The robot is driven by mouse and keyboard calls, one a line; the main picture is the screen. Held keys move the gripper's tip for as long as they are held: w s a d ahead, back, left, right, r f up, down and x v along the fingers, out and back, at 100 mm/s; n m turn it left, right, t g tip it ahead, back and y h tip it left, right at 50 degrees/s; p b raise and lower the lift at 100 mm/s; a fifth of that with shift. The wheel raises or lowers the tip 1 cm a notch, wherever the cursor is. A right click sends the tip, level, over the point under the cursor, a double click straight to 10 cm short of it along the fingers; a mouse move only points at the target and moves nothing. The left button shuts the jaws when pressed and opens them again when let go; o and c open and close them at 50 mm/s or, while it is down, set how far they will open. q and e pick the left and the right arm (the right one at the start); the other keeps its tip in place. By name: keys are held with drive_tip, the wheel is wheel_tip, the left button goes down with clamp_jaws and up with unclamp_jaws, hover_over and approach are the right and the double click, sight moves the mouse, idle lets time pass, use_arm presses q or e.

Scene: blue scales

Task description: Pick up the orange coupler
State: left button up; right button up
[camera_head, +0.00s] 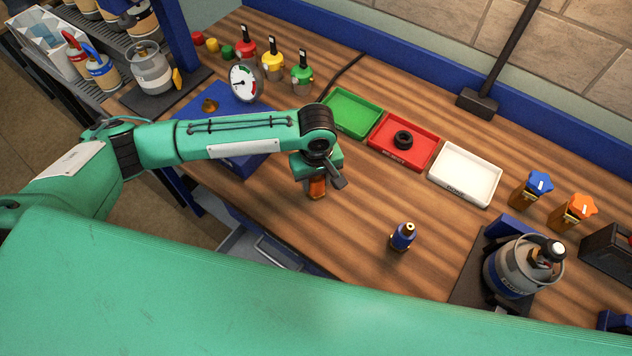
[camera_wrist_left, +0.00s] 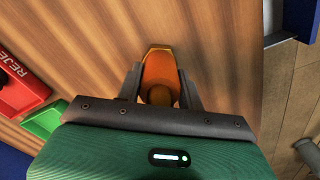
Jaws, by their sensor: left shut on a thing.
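My left gripper (camera_head: 325,186) is over the wooden table, pointing down, left of the table's middle. It is shut on the orange coupler (camera_head: 317,188), which shows just below the jaws. In the left wrist view the orange coupler (camera_wrist_left: 159,72) sits between the two fingers of the gripper (camera_wrist_left: 160,92). Whether the coupler touches the table I cannot tell. My right gripper is not in view.
A blue coupler (camera_head: 403,237) stands upright to the right. Green (camera_head: 352,113), red (camera_head: 402,142) and white (camera_head: 465,174) trays lie behind; the red one holds a black ring. A gas cylinder (camera_head: 515,268) stands at the right. A gauge (camera_head: 246,82) is at the back left.

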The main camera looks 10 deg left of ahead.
use_arm(q)
drive_tip(key=shift+r, duration=0.1)
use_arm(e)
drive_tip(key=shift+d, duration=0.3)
